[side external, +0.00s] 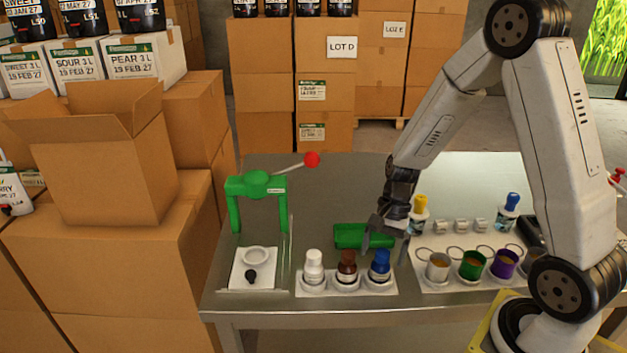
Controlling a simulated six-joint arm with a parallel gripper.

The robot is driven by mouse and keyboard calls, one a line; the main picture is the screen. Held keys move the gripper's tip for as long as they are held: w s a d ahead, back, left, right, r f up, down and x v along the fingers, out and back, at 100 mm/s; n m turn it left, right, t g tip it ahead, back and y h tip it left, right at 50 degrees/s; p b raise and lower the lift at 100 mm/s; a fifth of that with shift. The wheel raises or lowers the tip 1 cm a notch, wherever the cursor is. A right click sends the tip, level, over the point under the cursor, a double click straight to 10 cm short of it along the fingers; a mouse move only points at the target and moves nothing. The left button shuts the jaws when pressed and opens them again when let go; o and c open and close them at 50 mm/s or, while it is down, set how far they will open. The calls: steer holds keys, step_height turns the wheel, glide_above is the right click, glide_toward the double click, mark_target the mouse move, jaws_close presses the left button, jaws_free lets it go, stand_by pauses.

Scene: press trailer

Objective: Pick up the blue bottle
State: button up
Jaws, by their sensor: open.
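The blue bottle (380,265) stands upright at the right end of a white holder (318,291) near the table's front edge. A brown bottle (347,267) and a white bottle (313,267) stand to its left in the same holder. My gripper (384,247) is open and points down. Its fingers show just above and around the blue bottle's upper part, one to the left and one to the right in the picture. I cannot tell whether a finger touches the bottle.
A green tray (350,232) lies behind the bottles. A green press (257,186) with a red-knobbed lever stands left. Cups, including a green cup (472,265) and a purple cup (505,264), stand right. Cardboard boxes (125,240) crowd the left side. The table's back middle is clear.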

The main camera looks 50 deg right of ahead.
steer(key=shift+x, duration=1)
jaws_close()
